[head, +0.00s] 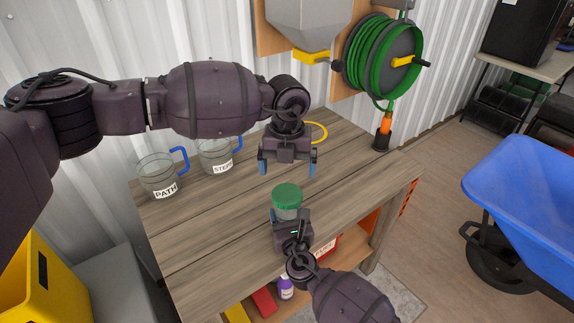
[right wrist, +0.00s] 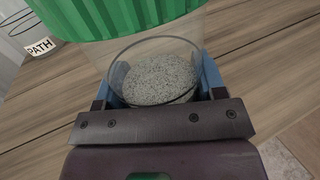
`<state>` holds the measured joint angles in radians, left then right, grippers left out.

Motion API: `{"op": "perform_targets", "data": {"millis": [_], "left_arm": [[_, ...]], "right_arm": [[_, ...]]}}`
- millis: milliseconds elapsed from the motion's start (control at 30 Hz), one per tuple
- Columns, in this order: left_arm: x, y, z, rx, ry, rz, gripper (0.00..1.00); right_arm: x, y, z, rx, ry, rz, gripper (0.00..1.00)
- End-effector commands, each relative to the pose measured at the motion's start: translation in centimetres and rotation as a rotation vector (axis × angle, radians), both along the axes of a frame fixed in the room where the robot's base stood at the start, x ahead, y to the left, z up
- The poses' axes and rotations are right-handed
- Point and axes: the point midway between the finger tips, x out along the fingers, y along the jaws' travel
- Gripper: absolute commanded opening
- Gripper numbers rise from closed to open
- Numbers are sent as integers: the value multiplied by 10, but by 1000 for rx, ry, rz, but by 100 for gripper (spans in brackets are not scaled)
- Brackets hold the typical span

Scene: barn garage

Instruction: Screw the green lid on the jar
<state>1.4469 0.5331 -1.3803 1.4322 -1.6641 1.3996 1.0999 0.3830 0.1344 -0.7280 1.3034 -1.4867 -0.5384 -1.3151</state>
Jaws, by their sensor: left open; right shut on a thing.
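The clear jar (head: 287,209) stands upright on the wooden table (head: 215,240). In the right wrist view the jar (right wrist: 155,92) holds grey speckled grains. The ribbed green lid (head: 287,194) sits at the top of the jar; I cannot tell whether it is threaded on. It also fills the top of the right wrist view (right wrist: 120,16). My right gripper (head: 288,217) is shut on the jar from the near side, its blue fingers on either side of the glass. My left gripper (head: 287,167) is open and empty, pointing down above and behind the lid.
Two clear mugs with blue handles, one marked PATH (head: 160,178) and one beside it (head: 217,156), stand at the back left. A yellow ring (head: 318,131) lies behind my left gripper. A hose nozzle in a dark holder (head: 381,138) stands at the back right edge.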

Motion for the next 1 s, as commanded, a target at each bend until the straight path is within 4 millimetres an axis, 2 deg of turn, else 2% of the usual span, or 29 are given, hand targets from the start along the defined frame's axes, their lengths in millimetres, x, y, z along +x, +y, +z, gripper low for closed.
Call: {"op": "perform_targets", "data": {"millis": [300, 500, 700, 1000], "left_arm": [[0, 1, 0, 5, 3, 445, 100], [0, 1, 0, 7, 5, 638, 100], [0, 1, 0, 6, 6, 713, 100], [-1, 1, 0, 6, 6, 717, 100]], "right_arm": [[0, 0, 0, 0, 1, 0, 0], [0, 0, 0, 0, 1, 0, 0], [0, 0, 0, 0, 1, 0, 0], [0, 0, 0, 0, 1, 0, 0]]}}
